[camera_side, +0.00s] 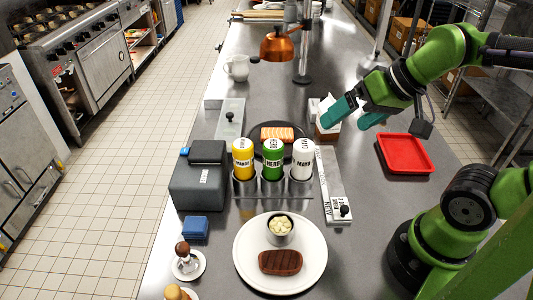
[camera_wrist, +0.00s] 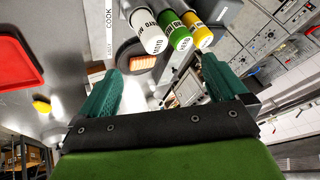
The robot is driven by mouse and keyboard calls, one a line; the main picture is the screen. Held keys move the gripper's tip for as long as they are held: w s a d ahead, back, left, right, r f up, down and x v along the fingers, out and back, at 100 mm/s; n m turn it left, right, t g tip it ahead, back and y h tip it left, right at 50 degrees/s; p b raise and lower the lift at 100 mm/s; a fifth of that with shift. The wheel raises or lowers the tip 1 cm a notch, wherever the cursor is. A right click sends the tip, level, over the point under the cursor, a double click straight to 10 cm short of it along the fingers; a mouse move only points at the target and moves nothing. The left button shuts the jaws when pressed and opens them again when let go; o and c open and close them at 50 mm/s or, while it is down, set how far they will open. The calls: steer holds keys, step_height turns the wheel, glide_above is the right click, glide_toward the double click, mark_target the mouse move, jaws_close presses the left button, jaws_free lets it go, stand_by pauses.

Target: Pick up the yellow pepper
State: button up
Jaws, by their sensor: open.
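A small yellow object (camera_wrist: 41,106), which may be the yellow pepper, lies on the steel counter at the left of the wrist view, below the red tray (camera_wrist: 18,62). It is too small to identify surely. I cannot make it out in the side view, where my arm may hide it. My gripper (camera_side: 355,117) hangs above the counter, left of the red tray in the side view. Its teal fingers stand apart with nothing held between them in the wrist view (camera_wrist: 160,78). The yellow object is outside the fingers, to their left in that view.
Yellow, green and white bottles (camera_side: 272,160) stand in a metal rack. Behind them a dark plate holds an orange fillet (camera_side: 277,134). A copper lamp (camera_side: 277,46) hangs beyond. A white plate (camera_side: 250,268) with a steak is in front. The red tray (camera_side: 405,170) looks empty.

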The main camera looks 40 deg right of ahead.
steer(key=shift+s+a+r, duration=0.1)
steer(key=shift+a+r, duration=0.35)
steer(key=c, duration=0.4)
steer(key=shift+o, duration=0.2)
steer(key=shift+d, duration=0.1)
steer(key=w+d+f+m+g+h, duration=0.1)
steer(key=w+d+f+m, duration=0.2)
steer(key=d, duration=0.7)
steer(key=w+d+f+m+g+h, duration=0.15)
steer(key=w+d, duration=0.25)
steer(key=d, duration=0.5)
steer(key=d+f+g+h, duration=0.1)
steer(key=d+f, duration=0.1)
steer(key=d, duration=1)
steer(key=d+f+h, duration=0.1)
steer(key=d+f, duration=0.1)
steer(key=d, duration=1)
steer(key=shift+n, duration=0.55)
steer(key=x, duration=1.6)
steer(key=shift+s+d+f, duration=0.2)
steer(key=shift+d+f, duration=0.15)
steer(key=shift+f, duration=0.05)
